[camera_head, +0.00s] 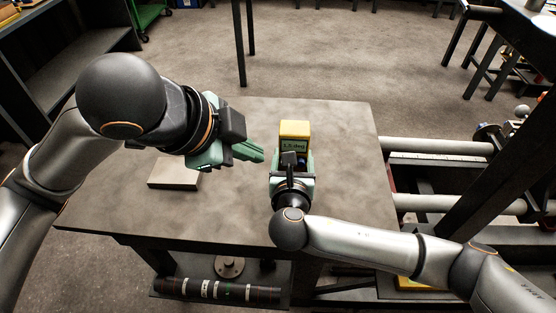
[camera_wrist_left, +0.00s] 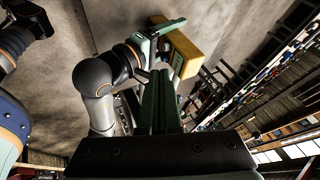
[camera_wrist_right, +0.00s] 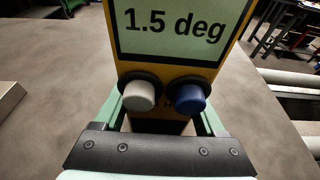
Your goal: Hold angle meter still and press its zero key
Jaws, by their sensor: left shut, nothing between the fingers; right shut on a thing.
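The yellow angle meter (camera_head: 295,130) stands on the grey table, its screen facing me. In the right wrist view the meter's display (camera_wrist_right: 172,28) reads 1.5 deg. Below it are a white key (camera_wrist_right: 138,95) and a blue key (camera_wrist_right: 188,97); I cannot tell from labels which is zero. My right gripper (camera_head: 293,165) is shut on the meter, its fingers on both sides of the lower body. My left gripper (camera_head: 259,155) is shut and empty, left of the meter and apart from it. The meter (camera_wrist_left: 180,50) also shows beyond the left fingers in the left wrist view.
A flat pale block (camera_head: 174,173) lies on the table (camera_head: 340,130) under my left arm. Lathe rails (camera_head: 440,147) are at the right. A dark striped shaft (camera_head: 215,290) lies on the shelf below. The table's left and back parts are clear.

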